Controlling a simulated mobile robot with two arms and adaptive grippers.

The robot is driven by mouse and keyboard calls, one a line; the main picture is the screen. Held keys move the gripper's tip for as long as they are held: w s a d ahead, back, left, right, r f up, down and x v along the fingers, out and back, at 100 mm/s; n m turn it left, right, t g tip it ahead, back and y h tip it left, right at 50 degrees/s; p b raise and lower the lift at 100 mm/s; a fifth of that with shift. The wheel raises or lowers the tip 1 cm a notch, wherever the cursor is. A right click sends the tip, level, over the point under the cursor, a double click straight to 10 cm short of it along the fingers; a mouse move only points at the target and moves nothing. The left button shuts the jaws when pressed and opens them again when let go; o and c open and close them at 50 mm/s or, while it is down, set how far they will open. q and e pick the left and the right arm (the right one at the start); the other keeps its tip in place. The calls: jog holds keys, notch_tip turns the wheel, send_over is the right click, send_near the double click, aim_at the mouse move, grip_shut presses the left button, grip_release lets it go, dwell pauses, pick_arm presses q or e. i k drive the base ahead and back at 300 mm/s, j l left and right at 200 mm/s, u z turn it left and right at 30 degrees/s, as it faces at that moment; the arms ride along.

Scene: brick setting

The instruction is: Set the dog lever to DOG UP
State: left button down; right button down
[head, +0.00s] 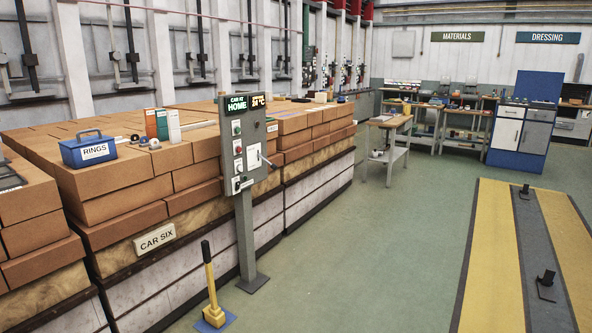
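A floor lever (210,283) stands at the bottom, left of centre, in front of the brick car. It has a yellow shaft, a black grip and a yellow foot on a blue plate (228,320). It is close to upright, its top leaning slightly left. No DOG UP marking is readable on it, so I cannot tell its setting. A grey control post (243,145) stands just behind it, with a display reading CAR AT HOME, several buttons and a small handle at its side. Neither of my grippers is in view.
A blue RINGS box (88,152) sits on top. Green floor (370,260) is clear right of the post. A yellow-and-grey floor strip (495,260) bears small black fittings (546,284).

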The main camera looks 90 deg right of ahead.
aim_at(274, 166)
jog(key=z, duration=2.45)
jog(key=i+z, duration=0.2)
jog(key=i+u, duration=0.1)
jog(key=i, duration=1.2)
jog(key=i+u, duration=0.15)
jog(key=i, duration=0.5)
jog(key=i+l, duration=0.15)
jog(key=i, duration=0.45)
jog(key=i+l+u, duration=0.15)
jog(key=i, duration=0.5)
